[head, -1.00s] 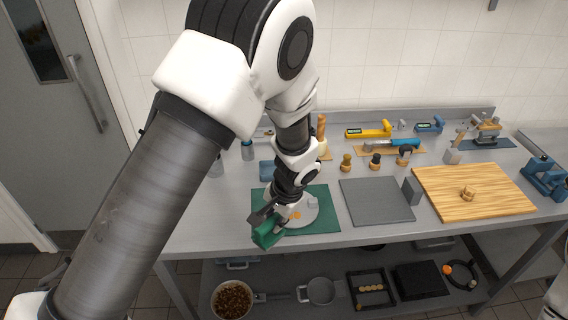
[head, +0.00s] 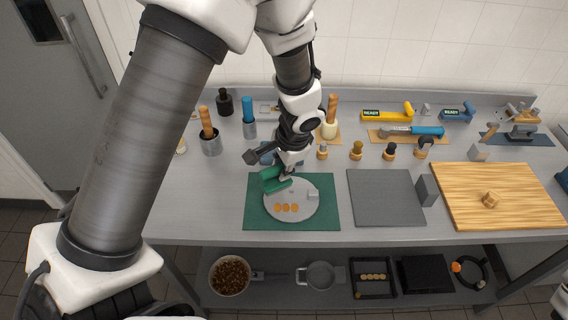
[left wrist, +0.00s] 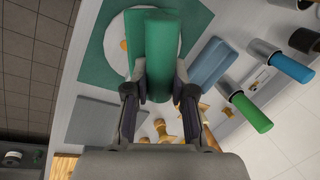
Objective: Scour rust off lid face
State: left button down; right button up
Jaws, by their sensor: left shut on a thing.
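A round grey lid (head: 302,213) lies flat on a green mat (head: 256,220). A row of 3 orange rust spots (head: 287,208) shows on its near half, and a small light block (head: 312,193) stands at its right. My left gripper (head: 281,174) is shut on a green scouring pad (head: 271,182) at the lid's far left edge. I cannot tell whether the pad touches the lid. In the left wrist view, the green scouring pad (left wrist: 160,50) sits between the fingers (left wrist: 158,93) and hides much of the lid (left wrist: 117,28). My right gripper is not in view.
A grey plate (head: 380,200) and a wooden board (head: 490,180) lie right of the mat. The lower shelf holds a bowl (head: 230,275) and pans.

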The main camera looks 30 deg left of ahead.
pick_arm(q)
jog(key=f+b, duration=0.2)
jog(key=f, duration=0.1)
jog(key=f+b, duration=0.6)
jog(key=shift+w, duration=0.3)
jog(key=shift+f+b, duration=0.15)
jog(key=shift+b, duration=0.15)
jog(key=shift+f+b, duration=0.6)
jog(key=shift+b, duration=0.05)
dwell(0.5)
jog(key=shift+w+d+r+p, duration=0.3)
jog(key=shift+d+p, duration=0.15)
jog(key=shift+p, duration=0.55)
jog(key=shift+w+d+p, duration=0.1)
jog(key=shift+d+p, duration=0.15)
jog(key=shift+p, duration=0.05)
jog(key=shift+w+d+f, duration=0.1)
jog(key=shift+d+f, duration=0.1)
jog(key=shift+f, duration=0.05)
jog(key=shift+a, duration=0.1)
